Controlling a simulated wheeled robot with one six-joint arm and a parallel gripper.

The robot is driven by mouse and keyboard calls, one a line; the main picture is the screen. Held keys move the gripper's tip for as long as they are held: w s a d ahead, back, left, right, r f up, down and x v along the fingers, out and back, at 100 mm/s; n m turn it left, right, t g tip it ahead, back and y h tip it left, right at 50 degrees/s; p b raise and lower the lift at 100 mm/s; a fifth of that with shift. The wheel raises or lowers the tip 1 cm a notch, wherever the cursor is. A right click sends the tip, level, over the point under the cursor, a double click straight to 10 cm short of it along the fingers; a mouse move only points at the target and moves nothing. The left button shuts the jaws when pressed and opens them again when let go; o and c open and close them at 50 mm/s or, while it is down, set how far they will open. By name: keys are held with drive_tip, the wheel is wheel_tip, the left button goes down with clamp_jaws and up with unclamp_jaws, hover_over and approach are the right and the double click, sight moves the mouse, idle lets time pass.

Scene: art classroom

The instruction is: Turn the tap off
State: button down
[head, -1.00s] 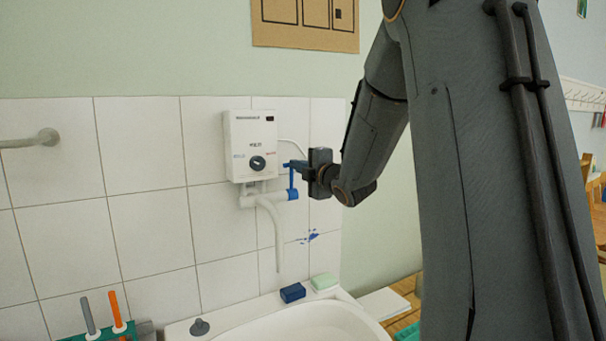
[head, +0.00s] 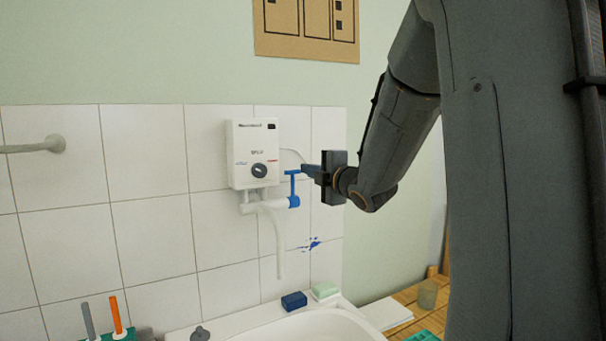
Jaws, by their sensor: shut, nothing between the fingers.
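The tap has a blue T-shaped handle (head: 293,187) on the right end of a white pipe body (head: 262,205), below a white water heater box (head: 254,153). The handle's stem stands upright with its bar on top. A white spout (head: 279,250) hangs down over the sink; I see no clear stream from it. My gripper (head: 305,170) is shut and empty, just right of the handle's top bar, pointing left. Its tip is very close to the bar; I cannot tell whether they touch.
A white sink (head: 318,326) is below, with a blue block (head: 294,301) and a pale green soap (head: 325,291) on its rim. A grey rail (head: 40,146) sticks out at left. Orange and grey sticks (head: 116,315) stand at lower left. Tiled wall is close behind.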

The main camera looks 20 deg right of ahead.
drive_tip(key=s+r+b, duration=0.1)
drive_tip(key=s+b, duration=0.1)
drive_tip(key=s, duration=0.5)
drive_tip(key=shift+s+d+r, duration=0.2)
drive_tip(key=shift+s+d, duration=0.2)
drive_tip(key=shift+d, duration=0.05)
drive_tip(key=s+a+f+m+g+h, duration=0.2)
drive_tip(key=f+m+g, duration=0.3)
drive_tip(key=f, duration=0.6)
drive_tip(key=s+a+f+m+g+h, duration=0.1)
drive_tip(key=s+a+f+m+g, duration=0.1)
drive_tip(key=f+m, duration=0.6)
drive_tip(key=s+a+f+m+g, duration=0.3)
drive_tip(key=s+a+f+g, duration=0.2)
drive_tip(key=s+f, duration=0.3)
drive_tip(key=s+a+f+m+g, duration=0.3)
drive_tip(key=s+a+f, duration=0.3)
drive_tip(key=s+f, duration=0.3)
drive_tip(key=s+g, duration=0.1)
drive_tip(key=s, duration=0.2)
drive_tip(key=shift+s+g+y, duration=0.2)
drive_tip(key=shift+g+y, duration=0.2)
drive_tip(key=shift+a, duration=0.1)
